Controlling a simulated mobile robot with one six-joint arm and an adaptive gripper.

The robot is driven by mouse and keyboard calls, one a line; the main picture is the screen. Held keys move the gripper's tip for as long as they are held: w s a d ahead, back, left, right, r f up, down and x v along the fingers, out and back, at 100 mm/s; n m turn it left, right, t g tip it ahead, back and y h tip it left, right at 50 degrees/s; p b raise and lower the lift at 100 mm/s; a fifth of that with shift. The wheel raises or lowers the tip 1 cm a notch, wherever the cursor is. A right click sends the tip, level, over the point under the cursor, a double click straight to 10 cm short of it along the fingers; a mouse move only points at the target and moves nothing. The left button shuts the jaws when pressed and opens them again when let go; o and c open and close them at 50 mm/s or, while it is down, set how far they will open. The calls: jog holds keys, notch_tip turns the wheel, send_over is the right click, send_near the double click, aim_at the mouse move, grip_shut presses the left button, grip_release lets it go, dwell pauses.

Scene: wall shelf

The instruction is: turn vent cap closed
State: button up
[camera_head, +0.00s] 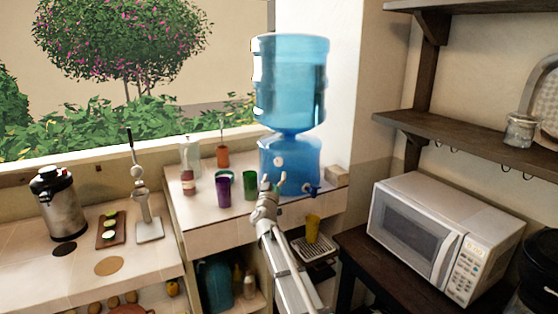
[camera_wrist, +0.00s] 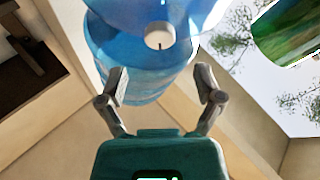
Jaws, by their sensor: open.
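The vent cap (camera_head: 278,161) is a small white round knob on the front of the blue water dispenser's lower body (camera_head: 300,158). In the wrist view the cap (camera_wrist: 159,36) shows a short dark line on its face. My gripper (camera_head: 274,179) is in front of the dispenser, just below the cap in the head view. In the wrist view my gripper (camera_wrist: 160,80) is open and empty. Its fingers are spread to the left and right, and the cap lies beyond the tips, apart from them.
A large blue bottle (camera_head: 290,80) stands on the dispenser, with a dark blue tap (camera_head: 311,189) low at its right. A green cup (camera_head: 250,185) and a purple cup (camera_head: 223,191) stand left of my gripper. A yellow cup (camera_head: 312,227) is below right. A microwave (camera_head: 440,235) stands at right.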

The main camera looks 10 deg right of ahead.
aim_at(278, 163)
jog(key=p+x, duration=0.2)
jog(key=x, duration=0.5)
jog(key=shift+w+d+r, duration=0.1)
jog(key=shift+w+r, duration=0.05)
jog(key=shift+w, duration=0.1)
jog(key=shift+c, duration=0.3)
jog(key=c, duration=1.1)
jog(key=m+h, duration=0.1)
jog(key=m, duration=0.2)
jog(key=m+g+h, duration=0.1)
jog(key=m+h, duration=0.1)
jog(key=m, duration=0.2)
jog(key=shift+h, duration=0.3)
jog(key=o, duration=1.2)
jog(key=shift+c, duration=0.2)
